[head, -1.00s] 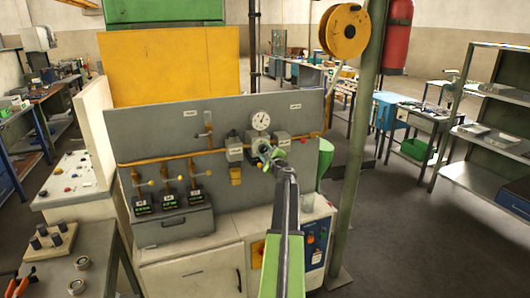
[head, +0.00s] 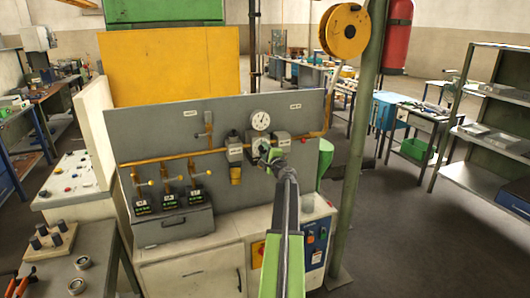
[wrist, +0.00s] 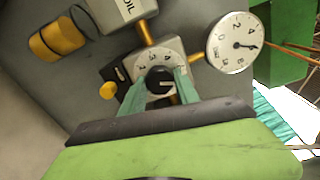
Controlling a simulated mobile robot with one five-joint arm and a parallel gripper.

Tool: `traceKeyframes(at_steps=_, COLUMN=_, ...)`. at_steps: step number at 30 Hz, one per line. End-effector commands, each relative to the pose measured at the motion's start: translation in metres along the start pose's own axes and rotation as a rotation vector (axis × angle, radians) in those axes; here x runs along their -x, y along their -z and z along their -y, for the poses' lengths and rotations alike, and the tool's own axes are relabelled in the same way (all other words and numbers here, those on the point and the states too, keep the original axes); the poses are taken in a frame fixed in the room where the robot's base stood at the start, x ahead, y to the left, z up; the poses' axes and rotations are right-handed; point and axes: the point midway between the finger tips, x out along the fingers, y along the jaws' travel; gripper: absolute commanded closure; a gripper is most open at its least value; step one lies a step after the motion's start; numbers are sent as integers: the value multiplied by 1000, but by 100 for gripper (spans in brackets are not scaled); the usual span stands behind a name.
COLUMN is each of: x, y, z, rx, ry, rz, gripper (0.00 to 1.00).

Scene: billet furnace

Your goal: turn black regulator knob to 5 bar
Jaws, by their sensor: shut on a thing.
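The black regulator knob (wrist: 158,77) sits on a grey regulator block with a white numbered dial ring (wrist: 148,62). A pale mark runs across the knob; I cannot tell which number it points to. My gripper (wrist: 160,88) has its two teal fingers on either side of the knob, shut on it. In the head view my gripper (head: 274,156) reaches the grey panel and hides most of the knob. The round pressure gauge (wrist: 232,40) is just right of the regulator in the wrist view. It is above the regulator in the head view (head: 260,120).
An oil unit with a yellow bowl (head: 235,174) is left of the regulator. Several yellow-handled valves (head: 167,179) are farther left. A green post (head: 365,150) with an orange reel (head: 343,31) stands to the right. Open floor lies beyond.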

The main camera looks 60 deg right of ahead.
Motion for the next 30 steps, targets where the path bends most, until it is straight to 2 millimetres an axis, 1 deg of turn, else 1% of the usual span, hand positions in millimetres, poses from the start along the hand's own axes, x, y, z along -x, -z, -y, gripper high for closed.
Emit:
traceKeyframes(at_steps=6, x=1, y=1, z=0, rx=163, ry=0, rz=-2, gripper=100)
traceKeyframes(at_steps=15, x=1, y=1, z=-1, rx=312, ry=-1, rz=-1, gripper=100)
traceKeyframes(at_steps=22, x=1, y=1, z=-1, rx=357, ry=-1, rz=-1, gripper=100)
traceKeyframes(at_steps=30, x=1, y=1, z=-1, rx=364, ry=-2, rz=0, gripper=100)
